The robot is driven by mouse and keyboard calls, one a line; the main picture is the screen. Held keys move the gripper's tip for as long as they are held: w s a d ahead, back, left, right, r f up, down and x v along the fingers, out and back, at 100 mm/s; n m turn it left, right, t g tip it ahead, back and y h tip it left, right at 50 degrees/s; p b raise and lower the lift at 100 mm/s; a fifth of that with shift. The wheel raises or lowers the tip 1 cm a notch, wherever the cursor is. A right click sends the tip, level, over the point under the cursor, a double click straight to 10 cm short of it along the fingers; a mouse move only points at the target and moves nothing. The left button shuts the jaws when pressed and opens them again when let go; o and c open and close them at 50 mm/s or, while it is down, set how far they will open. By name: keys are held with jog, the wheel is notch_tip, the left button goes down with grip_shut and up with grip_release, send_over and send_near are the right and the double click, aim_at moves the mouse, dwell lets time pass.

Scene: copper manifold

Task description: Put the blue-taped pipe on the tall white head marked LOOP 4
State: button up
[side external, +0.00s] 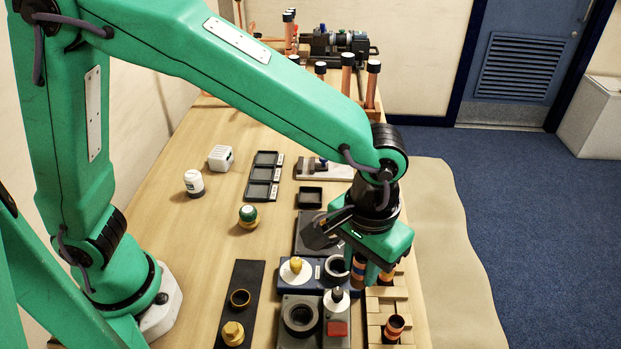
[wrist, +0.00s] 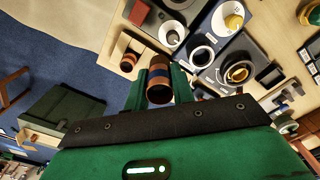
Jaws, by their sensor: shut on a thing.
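My gripper (side external: 361,270) is shut on a copper pipe with a blue tape band (wrist: 158,76). In the wrist view the pipe stands between the green fingers, its open end facing the camera. In the side view the held pipe (side external: 358,266) is partly covered by the fingers, beside the wooden rack. I cannot tell whether it touches anything below.
The wooden rack (side external: 376,307) holds an orange-banded pipe (side external: 395,327). Dark ring sockets (side external: 300,317) and a red block (side external: 337,329) are close by. A green-topped jar (side external: 248,216) and black trays (side external: 264,175) stand farther left. Bare table lies between them.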

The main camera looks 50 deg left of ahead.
jog(key=w+a+r+n, duration=0.2)
jog(key=w+a+n, duration=0.15)
jog(key=a, duration=0.65)
jog(key=w+a+r+n, duration=0.15)
jog(key=a+n, duration=0.25)
jog(key=a, duration=0.7)
jog(key=s+a+n, duration=0.3)
jog(key=a+n, duration=0.1)
jog(key=a, duration=0.5)
jog(key=s+a+r+n, duration=0.1)
jog(key=s+a+n, duration=0.3)
jog(key=a, duration=0.5)
jog(key=shift+s+r, duration=0.25)
jog(key=shift+s, duration=0.05)
send_over(191, 174)
notch_tip(191, 174, down, 7)
jog(key=shift+f, duration=2.05)
jog(key=shift+f, duration=0.1)
